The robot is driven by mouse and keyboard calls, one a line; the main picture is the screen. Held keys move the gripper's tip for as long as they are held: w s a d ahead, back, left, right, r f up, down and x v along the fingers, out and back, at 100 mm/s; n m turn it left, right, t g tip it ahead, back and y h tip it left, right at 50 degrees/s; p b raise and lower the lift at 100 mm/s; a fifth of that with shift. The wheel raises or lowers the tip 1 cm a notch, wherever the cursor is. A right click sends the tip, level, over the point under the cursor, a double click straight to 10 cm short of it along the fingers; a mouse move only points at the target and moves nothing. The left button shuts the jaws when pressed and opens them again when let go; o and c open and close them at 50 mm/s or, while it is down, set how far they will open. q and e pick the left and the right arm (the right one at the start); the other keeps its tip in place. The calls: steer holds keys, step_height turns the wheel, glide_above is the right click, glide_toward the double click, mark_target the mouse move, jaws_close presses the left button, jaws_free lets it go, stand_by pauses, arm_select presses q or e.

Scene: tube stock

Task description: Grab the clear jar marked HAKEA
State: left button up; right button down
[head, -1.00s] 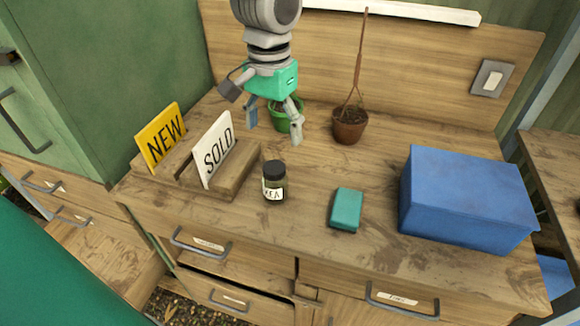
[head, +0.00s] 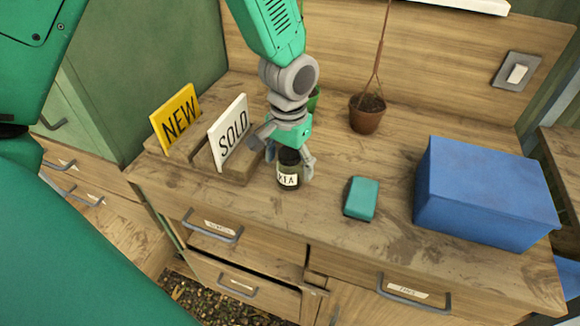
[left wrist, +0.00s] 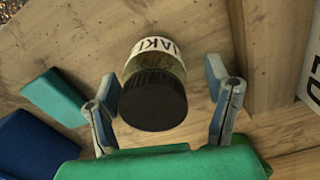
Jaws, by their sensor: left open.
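The clear jar (head: 289,177) has a black lid and a white label, and it stands upright on the wooden counter. In the left wrist view the jar (left wrist: 155,48) shows its label with the letters "HAKE", the rest turned out of sight. My left gripper (head: 288,172) is over the jar from above, its open fingers on either side of it. In the left wrist view the left gripper (left wrist: 165,105) has a finger at each side of the black lid, with a gap on the right side. The right gripper is not in view.
A wooden holder (head: 235,173) with a yellow NEW card (head: 177,118) and a white SOLD card (head: 229,131) stands close left of the jar. A teal block (head: 361,197) and a blue box (head: 484,197) are to the right. Plant pots (head: 367,118) stand behind.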

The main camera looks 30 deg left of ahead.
arm_select(q)
steer(key=shift+a+f, duration=0.15)
steer(key=shift+f, duration=0.1)
steer(key=shift+r, duration=0.1)
steer(key=shift+d+r, duration=0.1)
steer(key=shift+d, duration=0.5)
steer(key=c, duration=1.5)
